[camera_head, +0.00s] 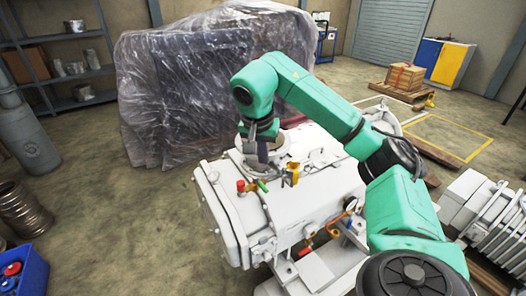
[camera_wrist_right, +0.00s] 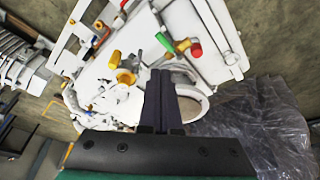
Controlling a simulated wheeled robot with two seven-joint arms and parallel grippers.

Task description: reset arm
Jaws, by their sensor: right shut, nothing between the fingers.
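My right arm, green with black joints, reaches in from the lower right in the head view. Its gripper (camera_head: 262,153) points down over the round port on top of the white vacuum pump (camera_head: 310,200). In the right wrist view the two dark fingers (camera_wrist_right: 160,88) are together with nothing between them, in front of the pump's round port ring (camera_wrist_right: 190,98). I cannot tell whether the fingertips touch the port. A red knob (camera_head: 240,185), a green handle (camera_head: 262,185) and a yellow brass fitting (camera_head: 291,173) sit beside the port. My left gripper is not in view.
A large plastic-wrapped machine (camera_head: 190,80) stands behind the pump. Grey shelves (camera_head: 75,97) are at the left, a blue bin (camera_head: 22,272) at the lower left. A ribbed grey motor (camera_head: 490,215) lies at the right.

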